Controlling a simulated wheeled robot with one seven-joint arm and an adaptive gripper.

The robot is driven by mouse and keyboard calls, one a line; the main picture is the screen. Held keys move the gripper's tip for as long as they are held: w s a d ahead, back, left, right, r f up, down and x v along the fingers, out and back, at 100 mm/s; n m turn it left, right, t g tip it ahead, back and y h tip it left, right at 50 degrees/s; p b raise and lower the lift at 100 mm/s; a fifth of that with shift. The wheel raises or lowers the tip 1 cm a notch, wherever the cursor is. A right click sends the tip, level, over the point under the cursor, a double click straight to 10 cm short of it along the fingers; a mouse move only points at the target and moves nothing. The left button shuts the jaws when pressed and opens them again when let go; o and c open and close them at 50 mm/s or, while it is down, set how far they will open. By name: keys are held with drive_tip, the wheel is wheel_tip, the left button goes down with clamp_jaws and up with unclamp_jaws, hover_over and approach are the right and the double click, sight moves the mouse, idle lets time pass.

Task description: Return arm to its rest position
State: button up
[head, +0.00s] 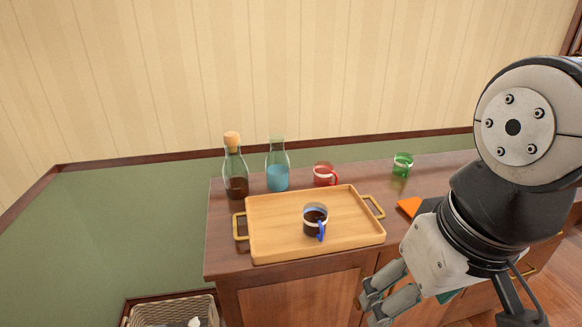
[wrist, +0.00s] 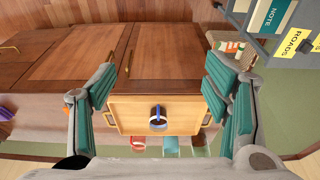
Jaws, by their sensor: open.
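My gripper (head: 378,300) is at the lower right of the head view, in front of the cabinet and apart from the tray. In the wrist view its two teal-padded fingers are spread wide, with nothing between the pads (wrist: 164,80). My arm fills the right of the head view and hides part of the cabinet top. A wooden tray (head: 275,240) with brass handles lies on the cabinet. A glass mug (head: 314,218) with a blue handle and dark contents stands on it; both tray (wrist: 125,118) and mug (wrist: 157,123) also show in the wrist view.
Behind the tray stand a corked bottle (head: 235,172), a blue-filled carafe (head: 277,172) and a red mug (head: 324,174). A green mug (head: 403,165) is further right. An orange item (head: 408,206) is partly hidden by my arm. A wicker basket (head: 172,309) sits lower left.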

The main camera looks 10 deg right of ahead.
drive_tip(key=shift+s+f, duration=0.1)
drive_tip(key=shift+s, duration=0.3)
wheel_tip(320, 180, up, 9)
drive_tip(key=t+p, duration=0.1)
drive_tip(key=p, duration=0.6)
drive_tip(key=shift+t+p, duration=0.4)
